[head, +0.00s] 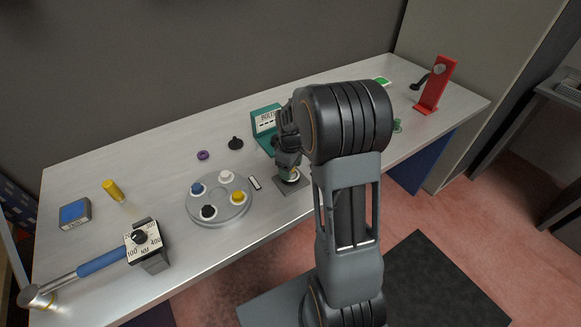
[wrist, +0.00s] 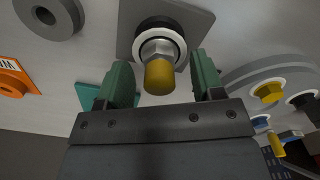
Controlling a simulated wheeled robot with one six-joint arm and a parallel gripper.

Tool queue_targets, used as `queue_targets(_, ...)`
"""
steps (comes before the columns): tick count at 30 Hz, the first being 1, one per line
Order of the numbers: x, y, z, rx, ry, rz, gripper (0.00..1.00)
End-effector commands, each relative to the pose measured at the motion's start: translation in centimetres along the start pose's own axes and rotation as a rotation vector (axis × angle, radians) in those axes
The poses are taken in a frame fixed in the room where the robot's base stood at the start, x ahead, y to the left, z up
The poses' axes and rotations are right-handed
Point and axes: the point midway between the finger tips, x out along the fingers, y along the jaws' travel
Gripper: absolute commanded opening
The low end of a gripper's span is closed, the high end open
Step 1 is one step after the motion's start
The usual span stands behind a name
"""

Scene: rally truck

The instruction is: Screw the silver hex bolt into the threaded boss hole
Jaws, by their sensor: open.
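In the wrist view a silver hex bolt head (wrist: 158,48) with a gold cylindrical end towards the camera sits within a white and black ring (wrist: 172,28) on a grey square plate (wrist: 200,22). I take this ring to be the boss; the hole is hidden by the bolt and I cannot tell how deep the bolt sits. My gripper (wrist: 161,82) is open, its two green fingers on either side of the bolt and apart from it. In the head view my gripper (head: 288,165) is above the plate (head: 290,187) near the table's front edge, partly hiding the boss.
A round grey tray (head: 237,211) with several coloured knobs stands left of the plate. A teal meter (head: 262,121) is close behind my gripper. A black knob (head: 235,143), a purple ring (head: 203,155), a blue-handled wrench (head: 100,262) and a red stand (head: 437,85) are also on the table.

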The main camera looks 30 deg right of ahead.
Motion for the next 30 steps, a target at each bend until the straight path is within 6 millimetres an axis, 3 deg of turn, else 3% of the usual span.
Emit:
queue_targets(5,-1.7,0.1,-0.1,0.0,0.004,0.004,0.61)
queue_targets(18,-9.6,0.0,0.0,0.0,0.003,0.003,0.61)
queue_targets(24,-11.4,0.0,0.0,0.0,0.0,0.001,0.61)
queue_targets(30,-12.0,0.0,0.0,0.0,0.001,0.001,0.61)
